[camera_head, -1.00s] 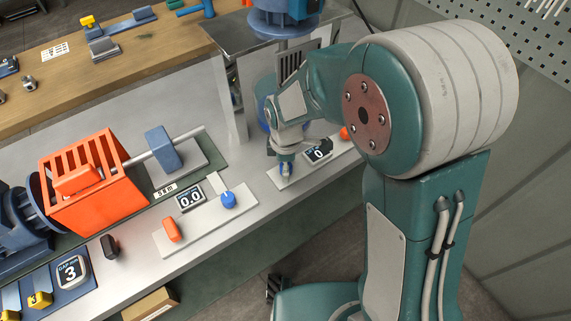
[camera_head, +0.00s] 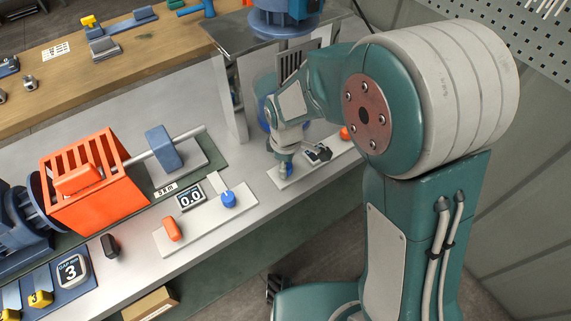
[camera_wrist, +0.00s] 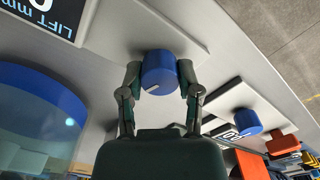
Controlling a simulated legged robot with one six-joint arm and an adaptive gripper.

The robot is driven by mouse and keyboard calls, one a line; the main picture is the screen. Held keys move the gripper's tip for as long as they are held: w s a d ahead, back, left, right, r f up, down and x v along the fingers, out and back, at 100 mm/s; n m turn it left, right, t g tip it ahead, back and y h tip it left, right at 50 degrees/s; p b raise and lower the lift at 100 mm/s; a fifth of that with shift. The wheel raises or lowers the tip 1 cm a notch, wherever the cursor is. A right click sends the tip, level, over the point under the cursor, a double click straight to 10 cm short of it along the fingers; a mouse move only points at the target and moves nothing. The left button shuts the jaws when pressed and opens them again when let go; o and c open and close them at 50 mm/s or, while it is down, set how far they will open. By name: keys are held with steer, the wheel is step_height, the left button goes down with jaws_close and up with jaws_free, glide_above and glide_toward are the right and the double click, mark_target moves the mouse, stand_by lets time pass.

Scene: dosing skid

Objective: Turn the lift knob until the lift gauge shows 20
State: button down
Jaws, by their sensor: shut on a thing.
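The lift knob (camera_wrist: 160,74) is a blue round knob with a white mark line. It sits between my two fingers in the wrist view. My gripper (camera_wrist: 160,84) is shut on it, one finger on each side. In the head view my gripper (camera_head: 285,168) is over the right-hand panel, and the knob is largely hidden there. The lift gauge (camera_wrist: 47,14) is cut off at the top left of the wrist view, showing "LIFT mm" and part of a digit. In the head view the gauge (camera_head: 318,154) is partly covered, and its reading cannot be made out.
An orange guard cage (camera_head: 88,185) stands farther left. An orange item (camera_head: 345,133) is right of the lift gauge.

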steer(key=m, duration=0.6)
steer(key=shift+m, duration=0.3)
steer(key=m, duration=1.2)
steer(key=shift+m, duration=0.4)
steer(key=m, duration=0.5)
steer(key=shift+m, duration=0.3)
steer(key=shift+c, duration=1.7)
jaws_free()
steer(key=shift+a, duration=0.1)
steer(key=shift+o, duration=0.2)
steer(key=shift+a, duration=0.1)
